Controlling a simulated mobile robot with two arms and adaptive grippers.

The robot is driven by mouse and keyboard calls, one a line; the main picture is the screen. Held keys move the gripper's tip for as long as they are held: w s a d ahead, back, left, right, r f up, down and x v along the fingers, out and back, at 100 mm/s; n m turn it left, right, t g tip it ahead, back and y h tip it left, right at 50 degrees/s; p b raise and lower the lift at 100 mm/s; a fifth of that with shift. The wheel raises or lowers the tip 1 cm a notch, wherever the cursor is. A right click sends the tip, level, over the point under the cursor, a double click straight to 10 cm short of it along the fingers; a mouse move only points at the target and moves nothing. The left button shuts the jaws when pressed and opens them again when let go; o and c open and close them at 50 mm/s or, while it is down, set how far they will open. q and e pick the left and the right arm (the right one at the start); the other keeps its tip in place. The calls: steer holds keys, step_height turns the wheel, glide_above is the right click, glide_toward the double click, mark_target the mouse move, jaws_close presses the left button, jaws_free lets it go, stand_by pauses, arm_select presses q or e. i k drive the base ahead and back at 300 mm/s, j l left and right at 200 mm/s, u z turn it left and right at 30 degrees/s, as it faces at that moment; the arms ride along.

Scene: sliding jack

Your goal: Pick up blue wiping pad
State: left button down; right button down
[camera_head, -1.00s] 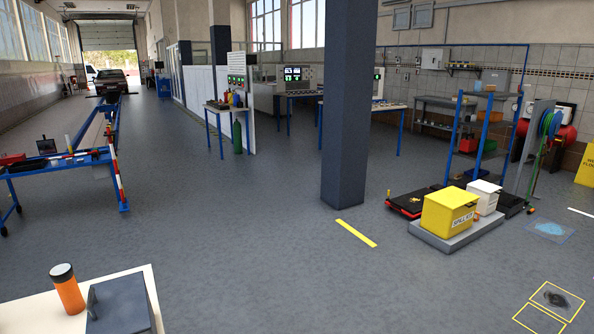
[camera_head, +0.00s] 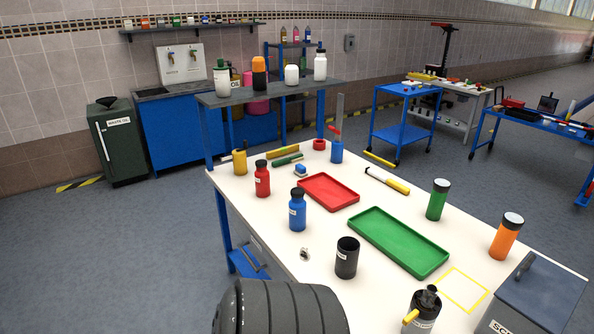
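A small blue block with a pale layer, which looks like the blue wiping pad (camera_head: 300,169), lies on the white worktable (camera_head: 395,205). It sits toward the table's far left part, behind the red tray (camera_head: 328,192) and to the right of the red bottle (camera_head: 262,179). A green tool or marker (camera_head: 286,160) lies just behind it. Nothing covers the pad. Neither of my grippers shows in the head view.
A blue bottle (camera_head: 297,210), black cup (camera_head: 347,257), green tray (camera_head: 398,240), green bottle (camera_head: 438,199) and orange bottle (camera_head: 506,236) stand on the table. A dark ribbed round thing (camera_head: 285,310) fills the bottom edge. Floor is clear left of the table.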

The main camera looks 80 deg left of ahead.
mark_target(301, 170)
steer(key=u, duration=2.6)
steer(key=i+j, duration=0.2)
steer(key=j, duration=0.15)
steer(key=i+j, duration=0.25)
steer(key=i+j+z, duration=0.1)
steer(key=j, duration=0.35)
steer(key=i+j, duration=0.3)
steer(key=i+j+z, duration=0.1)
steer(key=j, duration=0.35)
steer(key=i+j, duration=0.3)
steer(key=j, duration=0.1)
